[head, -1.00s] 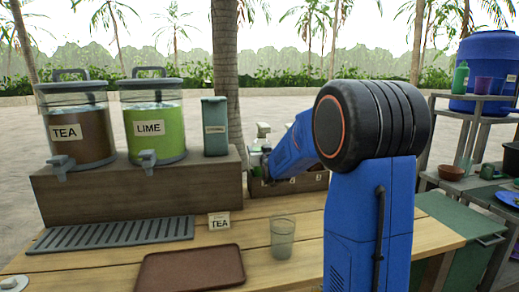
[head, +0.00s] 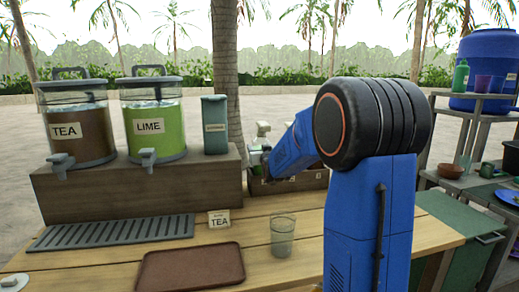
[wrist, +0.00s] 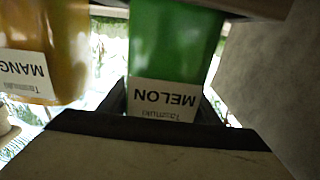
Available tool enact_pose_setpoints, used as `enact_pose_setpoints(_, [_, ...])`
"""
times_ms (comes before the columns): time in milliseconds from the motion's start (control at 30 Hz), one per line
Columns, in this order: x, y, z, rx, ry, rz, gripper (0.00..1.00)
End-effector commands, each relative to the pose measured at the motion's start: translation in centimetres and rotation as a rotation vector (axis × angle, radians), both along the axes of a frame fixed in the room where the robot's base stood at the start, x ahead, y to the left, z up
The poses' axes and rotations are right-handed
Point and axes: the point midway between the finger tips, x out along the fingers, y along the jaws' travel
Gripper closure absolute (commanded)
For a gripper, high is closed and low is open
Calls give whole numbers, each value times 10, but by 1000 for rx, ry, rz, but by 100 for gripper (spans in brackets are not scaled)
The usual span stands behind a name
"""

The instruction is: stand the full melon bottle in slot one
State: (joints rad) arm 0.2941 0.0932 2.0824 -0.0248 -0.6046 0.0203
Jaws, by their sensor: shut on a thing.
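The green melon bottle (wrist: 172,45) fills the middle of the wrist view, its MELON label upside down in the picture. My gripper (wrist: 168,105) is shut on it, with dark fingers at both sides of the label. In the head view my gripper (head: 260,162) is at the left end of the wooden slot rack (head: 312,181), and the bottle is mostly hidden by my arm. Slot one is hidden there; whether the bottle's base touches the rack cannot be told. An orange mango bottle (wrist: 42,45) stands just left of the melon bottle in the wrist view.
The wooden riser (head: 130,192) with the tea dispenser (head: 78,125) and lime dispenser (head: 152,120) stands left of my gripper. A green-grey canister (head: 215,125) is on its right end. A glass (head: 283,235) and brown tray (head: 190,270) lie in front.

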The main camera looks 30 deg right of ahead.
Motion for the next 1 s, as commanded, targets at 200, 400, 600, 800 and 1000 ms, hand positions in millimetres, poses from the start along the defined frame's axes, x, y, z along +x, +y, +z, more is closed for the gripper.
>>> enact_pose_setpoints(200, [0,0,-2,-1,-2,0,90])
enact_pose_setpoints(400, [0,0,-5,-1,-2,0,90])
enact_pose_setpoints(600, [0,0,-8,-1,-2,0,90])
enact_pose_setpoints(800, [0,0,-8,-1,-2,0,21])
enact_pose_setpoints(1000, [0,0,-10,1,2,0,7])
